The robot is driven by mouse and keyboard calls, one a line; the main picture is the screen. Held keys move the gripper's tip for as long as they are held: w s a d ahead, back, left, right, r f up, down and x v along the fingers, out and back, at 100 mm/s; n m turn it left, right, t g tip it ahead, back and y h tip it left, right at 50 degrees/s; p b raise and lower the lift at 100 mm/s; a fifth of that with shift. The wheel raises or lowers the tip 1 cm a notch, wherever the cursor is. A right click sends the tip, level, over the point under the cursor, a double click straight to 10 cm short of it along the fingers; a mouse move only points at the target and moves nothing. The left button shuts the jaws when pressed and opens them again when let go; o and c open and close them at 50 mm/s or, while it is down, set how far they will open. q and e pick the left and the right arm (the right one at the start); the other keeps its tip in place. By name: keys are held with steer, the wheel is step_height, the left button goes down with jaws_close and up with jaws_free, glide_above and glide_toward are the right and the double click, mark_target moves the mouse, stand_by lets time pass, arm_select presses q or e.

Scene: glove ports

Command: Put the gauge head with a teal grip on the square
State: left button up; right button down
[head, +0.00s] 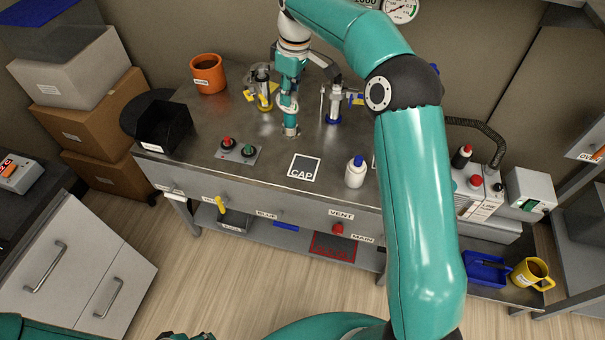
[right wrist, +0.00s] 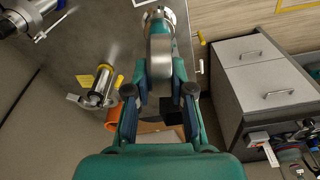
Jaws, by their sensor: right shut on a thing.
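My right gripper (head: 289,92) points down over the back middle of the bench. It is shut on the gauge head (head: 291,128), which has a teal grip and a silver end. In the right wrist view the gauge head (right wrist: 160,50) sits between the fingers of my right gripper (right wrist: 160,88). I cannot tell whether its silver end touches the bench. The black square (head: 304,167), outlined in white and marked CAP, lies bare on the bench, in front of the gauge head. A dark piece, possibly of my left gripper (head: 186,336), shows at the bottom edge; its fingers are not clear.
A yellow-collared metal fixture (head: 262,90) and a blue-based one (head: 334,106) stand either side of the gauge head. A white bottle with a blue cap (head: 355,172) stands right of the square. A button box (head: 238,150), black bin (head: 163,127) and orange mug (head: 208,74) are left.

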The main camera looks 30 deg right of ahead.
steer(key=d+r+n+b, duration=0.1)
steer(key=d+r+n, duration=0.1)
steer(key=d, duration=0.2)
step_height(320, 180, down, 19)
steer(key=b, duration=0.2)
steer(key=shift+s+n+b, duration=0.3)
steer(key=shift+s+b, duration=0.05)
steer(key=shift+s, duration=0.1)
steer(key=shift+a, duration=0.1)
steer(key=c, duration=1)
jaws_free()
steer(key=shift+f, duration=0.1)
step_height(320, 180, up, 12)
glide_above(290, 130)
steer(key=d, duration=0.6)
steer(key=shift+s, duration=0.15)
